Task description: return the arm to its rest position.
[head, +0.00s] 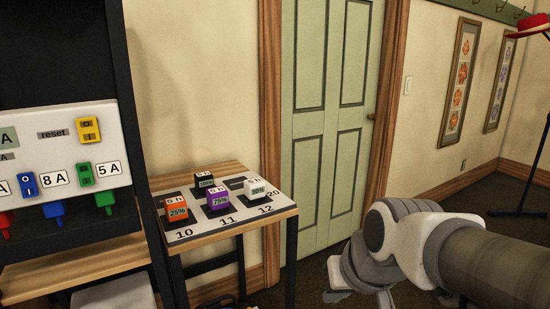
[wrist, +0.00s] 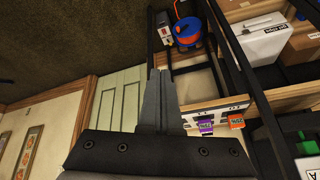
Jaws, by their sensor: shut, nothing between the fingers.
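My gripper (wrist: 154,72) shows in the wrist view with its two dark fingers together and nothing between them. In the head view my arm reaches in from the lower right, in front of the door and to the right of the small table (head: 187,252). The gripper end there is low and partly cut off by the frame's bottom edge. The gripper is apart from the table and the blocks.
On the table's numbered mat (head: 228,229) stand an orange block (head: 177,206), a purple block (head: 217,199), a black block (head: 205,182) and a white block (head: 255,191). A switch panel (head: 60,150) is at left, a green door (head: 325,120) behind. Open floor lies right.

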